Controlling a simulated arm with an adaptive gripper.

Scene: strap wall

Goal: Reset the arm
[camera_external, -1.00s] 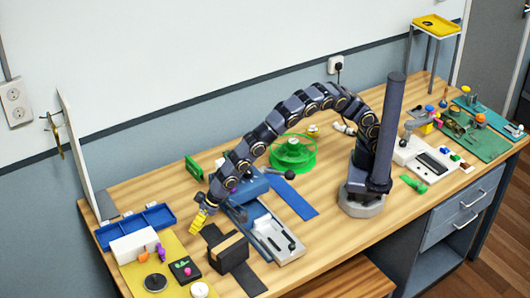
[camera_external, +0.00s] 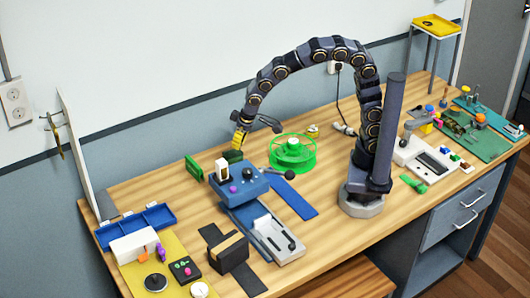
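My gripper (camera_external: 240,137) has yellow fingertips and points down. It hangs above the table, behind the blue device (camera_external: 238,183) and left of the green reel (camera_external: 293,153). My arm arches up from its base at the right side of the table. The fingertips are too small to tell whether they are apart or together. I see nothing clearly held in them.
A blue tray (camera_external: 134,227) and a yellow mat (camera_external: 172,249) lie at the left. A white device (camera_external: 424,160) and a green board (camera_external: 478,139) are at the right. Bare wood lies front centre.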

